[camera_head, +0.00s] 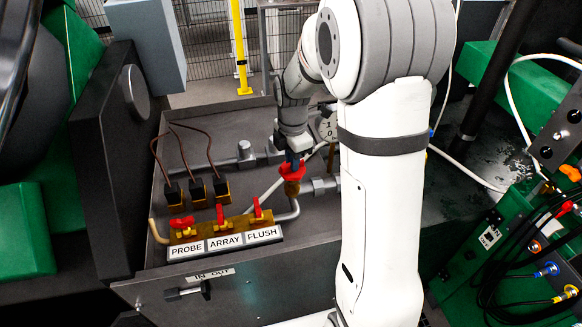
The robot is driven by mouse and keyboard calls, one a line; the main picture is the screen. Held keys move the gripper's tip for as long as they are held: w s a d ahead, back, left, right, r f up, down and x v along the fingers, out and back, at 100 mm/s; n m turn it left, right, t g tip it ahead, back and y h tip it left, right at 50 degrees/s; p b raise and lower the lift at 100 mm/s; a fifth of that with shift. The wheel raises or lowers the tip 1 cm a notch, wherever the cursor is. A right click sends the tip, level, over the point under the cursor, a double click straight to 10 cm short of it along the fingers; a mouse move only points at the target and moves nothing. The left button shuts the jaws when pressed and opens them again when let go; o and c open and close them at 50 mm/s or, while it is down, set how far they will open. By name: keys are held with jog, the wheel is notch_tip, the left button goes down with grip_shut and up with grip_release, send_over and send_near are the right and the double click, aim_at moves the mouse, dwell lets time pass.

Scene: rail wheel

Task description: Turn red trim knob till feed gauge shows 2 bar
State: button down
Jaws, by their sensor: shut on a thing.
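My gripper (293,160) points down at the red trim knob (291,173) and is shut on it. The knob sits on a brass body joined to grey pipe. The feed gauge (327,128) is a round white dial just behind and right of my gripper. My arm covers part of the dial.
My arm hides the tray's right side. Green machinery (495,262) with loose cables is at right.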

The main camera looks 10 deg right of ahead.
jog(key=m, duration=0.4)
jog(key=shift+m, duration=0.3)
jog(key=m, duration=0.3)
jog(key=shift+m, duration=0.8)
